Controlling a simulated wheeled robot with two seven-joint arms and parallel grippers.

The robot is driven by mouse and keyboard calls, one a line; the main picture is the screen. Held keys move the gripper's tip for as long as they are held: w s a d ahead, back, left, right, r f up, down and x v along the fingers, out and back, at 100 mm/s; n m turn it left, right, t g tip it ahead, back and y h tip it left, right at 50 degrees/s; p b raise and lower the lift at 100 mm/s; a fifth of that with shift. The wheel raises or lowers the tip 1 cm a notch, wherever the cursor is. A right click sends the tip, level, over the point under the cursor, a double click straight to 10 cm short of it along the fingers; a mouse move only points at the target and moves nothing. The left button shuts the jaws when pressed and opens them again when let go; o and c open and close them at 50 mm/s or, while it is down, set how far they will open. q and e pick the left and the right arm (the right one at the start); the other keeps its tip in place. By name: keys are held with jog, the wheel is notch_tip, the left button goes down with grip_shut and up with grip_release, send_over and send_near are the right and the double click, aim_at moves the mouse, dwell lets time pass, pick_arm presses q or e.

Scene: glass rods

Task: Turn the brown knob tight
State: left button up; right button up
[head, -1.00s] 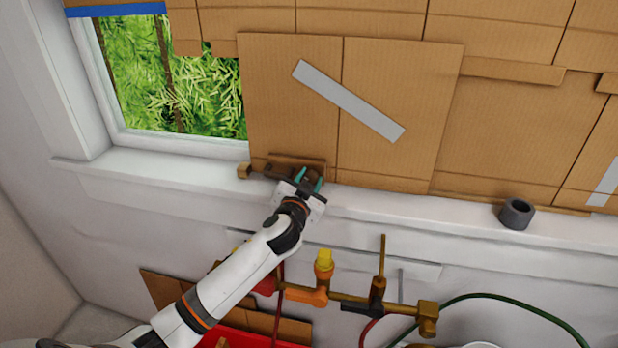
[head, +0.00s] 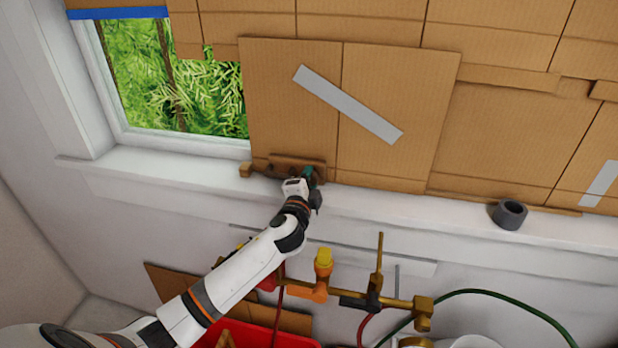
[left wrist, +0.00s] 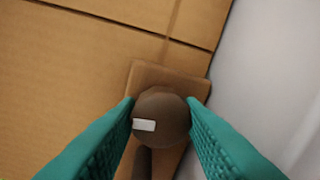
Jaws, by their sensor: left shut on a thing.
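The brown knob (left wrist: 160,118) is round, with a small white mark on its face, and fills the middle of the left wrist view. It sits in front of a brown plate (left wrist: 150,75) against the cardboard. My left gripper (left wrist: 162,115) is shut on the knob, with a teal ribbed finger on each side of it. In the head view my left gripper (head: 309,178) is at the brown fixture (head: 285,168) on the window sill and hides most of the knob. My right gripper is not in view.
Cardboard panels (head: 400,90) cover most of the window behind the sill. A dark grey tape roll (head: 509,213) stands on the sill at right. Below are brass pipes with valves (head: 350,298), a green hose (head: 500,293) and a red bin (head: 250,335).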

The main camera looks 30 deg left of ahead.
pick_arm(q)
jog(key=shift+m, duration=0.6)
jog(key=o, duration=0.7)
jog(key=b+v, duration=0.3)
jog(key=v, duration=0.9)
jog(key=shift+d+f, duration=0.1)
